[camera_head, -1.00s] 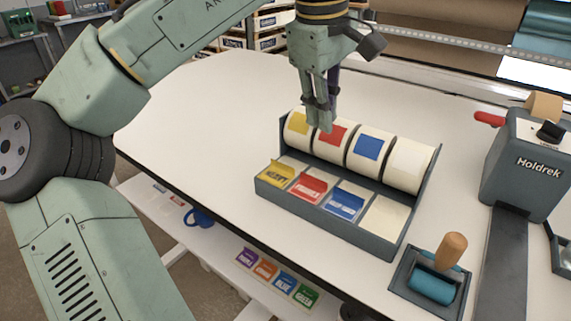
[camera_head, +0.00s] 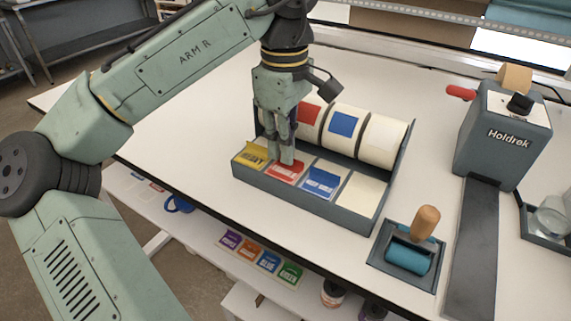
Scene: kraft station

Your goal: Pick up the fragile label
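A grey label dispenser (camera_head: 305,205) stands on the white table with a row of rolls behind a row of front labels. The front labels are a yellow one (camera_head: 251,154), a red one (camera_head: 286,172), a blue one (camera_head: 321,183) and a plain cream one (camera_head: 361,191). Their print is too small for me to read, so I cannot tell which says fragile. My gripper (camera_head: 283,159) points down with its fingertips at the back edge of the red label, touching or just above it. Its fingers look close together; whether they grip the label is unclear. They hide the yellow-marked roll.
A tray (camera_head: 378,253) with a blue roller and wooden handle sits at the front right. The table left of the dispenser is clear.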

